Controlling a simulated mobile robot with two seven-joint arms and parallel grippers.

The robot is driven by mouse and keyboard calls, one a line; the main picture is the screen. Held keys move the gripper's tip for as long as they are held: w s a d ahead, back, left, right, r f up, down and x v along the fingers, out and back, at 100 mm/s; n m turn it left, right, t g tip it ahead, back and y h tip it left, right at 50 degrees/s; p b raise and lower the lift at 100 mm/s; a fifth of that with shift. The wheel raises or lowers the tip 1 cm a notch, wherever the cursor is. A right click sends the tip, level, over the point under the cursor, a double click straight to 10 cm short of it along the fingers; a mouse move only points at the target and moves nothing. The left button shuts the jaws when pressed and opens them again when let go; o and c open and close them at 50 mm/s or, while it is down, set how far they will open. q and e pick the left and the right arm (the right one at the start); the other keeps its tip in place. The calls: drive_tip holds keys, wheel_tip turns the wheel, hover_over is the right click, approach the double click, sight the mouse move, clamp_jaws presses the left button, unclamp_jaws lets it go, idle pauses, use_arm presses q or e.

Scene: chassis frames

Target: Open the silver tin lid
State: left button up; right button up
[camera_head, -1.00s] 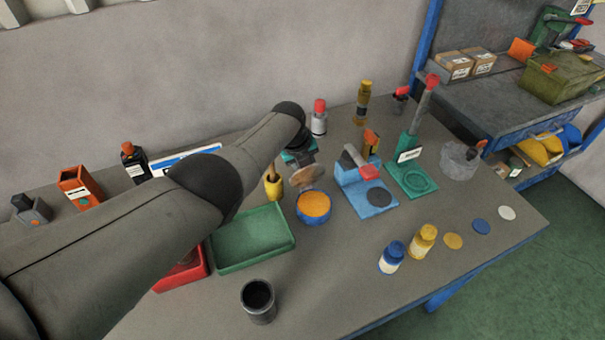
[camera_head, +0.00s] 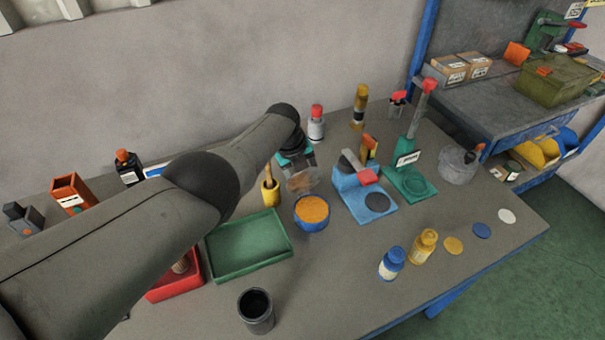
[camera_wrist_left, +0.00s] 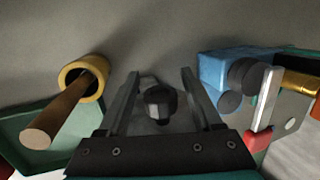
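An open tin (camera_head: 311,226) with a blue body and orange contents stands mid-table in the head view. A greyish-brown lid (camera_head: 302,182) stands tilted up at its back edge. My left gripper (camera_head: 304,169) is just behind and above the lid. In the left wrist view its two fingers (camera_wrist_left: 160,85) are apart. A dark knob (camera_wrist_left: 161,102) shows between them on a pale grey surface, with gaps on both sides. The tin body is hidden in that view. My right gripper is in neither view.
A yellow cup (camera_head: 271,195) with a wooden handle stands left of the tin, a blue fixture (camera_head: 371,207) close on its right. A green tray (camera_head: 247,270) and dark cup (camera_head: 255,318) are nearer.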

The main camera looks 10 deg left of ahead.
use_arm(q)
drive_tip(key=shift+r, duration=0.1)
drive_tip(key=p+v, duration=0.5)
drive_tip(key=shift+r+p, duration=0.3)
drive_tip(key=shift+p, duration=0.1)
drive_tip(key=p+v, duration=0.2)
drive_tip(key=v, duration=0.7)
drive_tip(key=shift+s+r+p, duration=0.15)
drive_tip(key=shift+r+p, duration=0.05)
drive_tip(key=shift+p, duration=0.1)
drive_tip(key=shift+a, duration=0.1)
